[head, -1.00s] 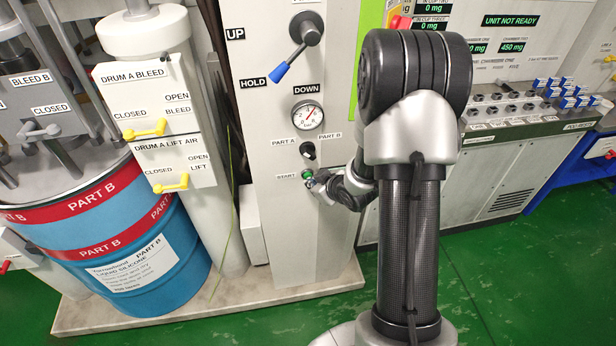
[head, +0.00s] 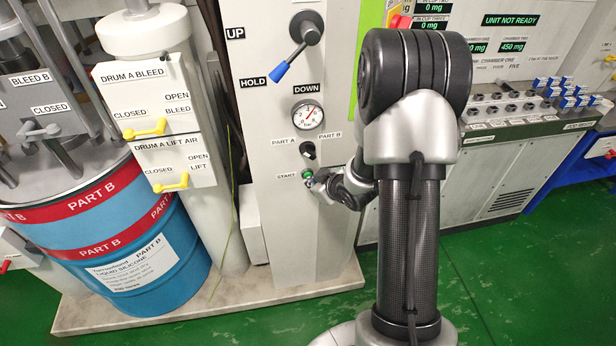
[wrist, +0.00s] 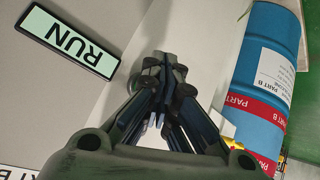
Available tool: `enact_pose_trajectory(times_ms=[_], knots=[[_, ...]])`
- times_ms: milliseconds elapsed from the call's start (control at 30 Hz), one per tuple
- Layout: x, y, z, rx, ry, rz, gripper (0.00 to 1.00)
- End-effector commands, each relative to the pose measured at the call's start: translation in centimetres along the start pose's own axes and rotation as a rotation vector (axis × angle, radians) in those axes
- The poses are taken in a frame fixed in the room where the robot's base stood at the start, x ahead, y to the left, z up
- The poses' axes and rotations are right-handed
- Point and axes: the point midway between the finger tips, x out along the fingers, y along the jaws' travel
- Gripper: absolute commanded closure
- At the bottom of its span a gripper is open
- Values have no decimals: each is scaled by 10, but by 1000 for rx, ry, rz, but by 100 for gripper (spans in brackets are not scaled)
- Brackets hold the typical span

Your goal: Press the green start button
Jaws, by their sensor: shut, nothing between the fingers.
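The green start button (head: 307,174) is on the front of the pale grey panel column, to the right of the START label (head: 286,176). My gripper (head: 314,182) is at the button, and its tips partly cover it in the head view. In the wrist view my gripper (wrist: 165,62) is shut and empty, with its fingertips pointing at the grey panel face. The button is hidden there behind the fingers. I cannot tell whether the tips touch the button or whether it is pushed in.
A pale green RUN plate (wrist: 70,40) shows in the wrist view. Above the button are the PART A / PART B selector (head: 308,149), a gauge (head: 307,115) and a blue-tipped lever (head: 292,55). A blue drum (head: 150,250) stands to the left.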

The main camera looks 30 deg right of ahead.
Motion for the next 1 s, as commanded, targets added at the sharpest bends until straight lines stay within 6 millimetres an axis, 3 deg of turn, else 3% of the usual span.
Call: enact_pose_trajectory(times_ms=[567,1000], knots=[[-10,-7,7,1,0,0,100],[-38,-28,29,0,-2,0,100]])
